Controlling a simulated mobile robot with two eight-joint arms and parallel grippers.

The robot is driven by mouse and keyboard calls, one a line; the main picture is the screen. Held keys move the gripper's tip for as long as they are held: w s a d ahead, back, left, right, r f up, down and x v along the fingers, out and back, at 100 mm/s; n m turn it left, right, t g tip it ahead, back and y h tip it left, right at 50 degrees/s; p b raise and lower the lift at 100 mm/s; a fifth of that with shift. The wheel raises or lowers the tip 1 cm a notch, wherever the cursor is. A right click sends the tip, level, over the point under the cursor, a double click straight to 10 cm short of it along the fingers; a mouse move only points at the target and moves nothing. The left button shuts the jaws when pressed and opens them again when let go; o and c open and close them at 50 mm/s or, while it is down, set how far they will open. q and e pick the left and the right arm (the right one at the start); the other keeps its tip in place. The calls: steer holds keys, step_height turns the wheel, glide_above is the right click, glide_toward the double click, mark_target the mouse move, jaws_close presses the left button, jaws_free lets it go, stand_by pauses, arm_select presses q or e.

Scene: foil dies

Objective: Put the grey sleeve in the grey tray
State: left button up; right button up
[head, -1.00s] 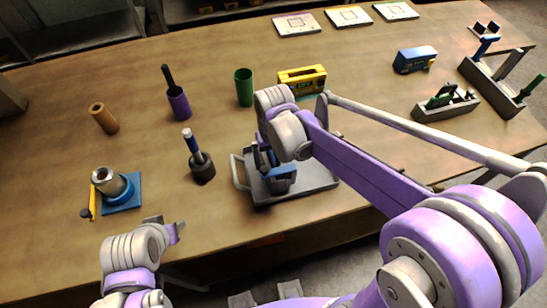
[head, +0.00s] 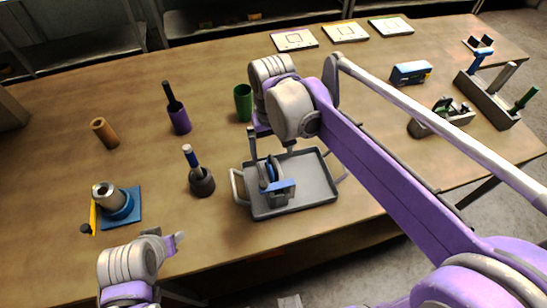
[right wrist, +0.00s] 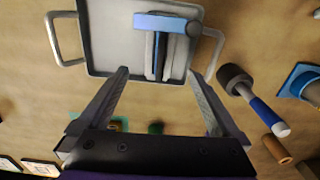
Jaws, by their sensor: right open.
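The grey sleeve (head: 105,192) appears to be the hollow grey cylinder at the left, tilted on a round blue base and blue plate. The grey tray (head: 310,185), with side handles, lies near the table's front; its rim shows in the right wrist view (right wrist: 105,50). A blue-topped holder (head: 281,189) stands in the tray. My right gripper (right wrist: 157,73) is open, its fingers apart at the tray's edge with nothing gripped; the arm partly hides it in the head view. My left gripper (head: 174,243) is at the front edge, away from the sleeve; its opening is unclear.
A blue-handled tool (head: 202,180) stands between sleeve and tray. Purple (head: 180,120), green (head: 243,102) and brown (head: 104,133) cylinders stand behind. Flat plates (head: 345,32) lie at the back; a grey rack (head: 490,104) is at the right.

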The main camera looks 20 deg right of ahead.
steer(key=shift+s+d+r, duration=0.15)
steer(key=shift+s, duration=0.1)
steer(key=s+d+f+t, duration=0.1)
steer(key=s, duration=0.1)
steer(key=s+d+f+t, duration=0.1)
steer(key=s, duration=0.1)
steer(key=s+d+f+t, duration=0.1)
steer(key=s+d+f, duration=0.1)
steer(key=s, duration=0.1)
steer(key=shift+s, duration=0.1)
steer(key=s+d+f+t, duration=0.2)
steer(key=s+f, duration=0.2)
steer(key=s, duration=0.1)
steer(key=shift+d+f+t, duration=0.2)
steer(key=shift+f+t, duration=0.2)
